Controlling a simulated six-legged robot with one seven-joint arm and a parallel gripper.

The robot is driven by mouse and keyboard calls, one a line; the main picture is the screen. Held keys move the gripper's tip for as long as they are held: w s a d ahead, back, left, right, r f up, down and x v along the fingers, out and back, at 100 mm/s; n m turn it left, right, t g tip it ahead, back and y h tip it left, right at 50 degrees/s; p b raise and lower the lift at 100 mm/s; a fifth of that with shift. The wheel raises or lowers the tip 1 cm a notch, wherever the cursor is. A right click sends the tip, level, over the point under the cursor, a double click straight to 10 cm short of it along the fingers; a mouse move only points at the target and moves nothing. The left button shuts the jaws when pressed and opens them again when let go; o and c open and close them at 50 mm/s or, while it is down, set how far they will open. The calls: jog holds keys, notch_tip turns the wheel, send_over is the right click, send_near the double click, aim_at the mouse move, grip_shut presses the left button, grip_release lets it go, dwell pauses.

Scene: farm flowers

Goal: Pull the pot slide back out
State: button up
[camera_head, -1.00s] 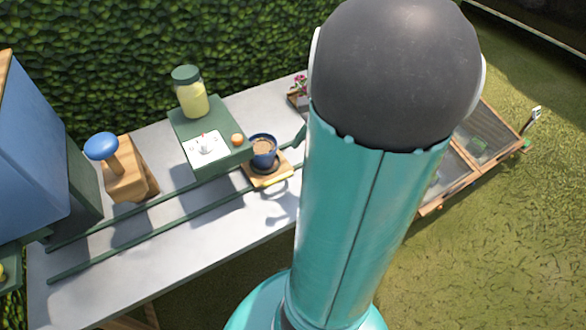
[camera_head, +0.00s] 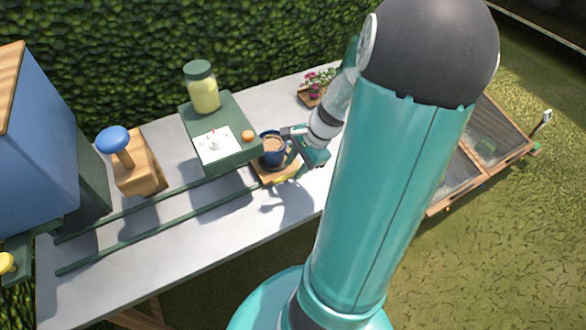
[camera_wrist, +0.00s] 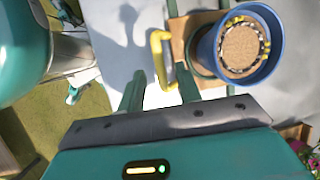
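The pot slide (camera_head: 262,174) is a small wooden board at the right end of two green rails on the grey table. A blue pot of brown soil (camera_head: 273,148) stands on it; this pot also shows in the wrist view (camera_wrist: 268,68). The slide's yellow handle (camera_wrist: 160,62) shows in the wrist view beside the board. My gripper (camera_head: 296,150) is close to the pot and slide in the head view. In the wrist view its two teal fingers (camera_wrist: 159,86) are apart, with the handle at the gap between their tips. I cannot tell whether they touch it.
A green box (camera_head: 226,160) with a yellow jar (camera_head: 203,88) stands behind the rails. A wooden block with a blue knob (camera_head: 113,139) and a blue cabinet (camera_head: 35,140) are at left. The table front is clear.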

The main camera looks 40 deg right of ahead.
jog(key=shift+x, duration=1.05)
jog(key=shift+c, duration=0.4)
grip_shut()
jog(key=s+d, duration=0.1)
jog(key=d, duration=0.5)
jog(key=s+d, duration=0.1)
jog(key=d, duration=0.2)
jog(key=shift+s+d, duration=0.2)
jog(key=shift+s, duration=0.15)
jog(key=shift+o, duration=0.4)
grip_release()
jog(key=shift+d, duration=0.15)
jog(key=shift+r, duration=0.1)
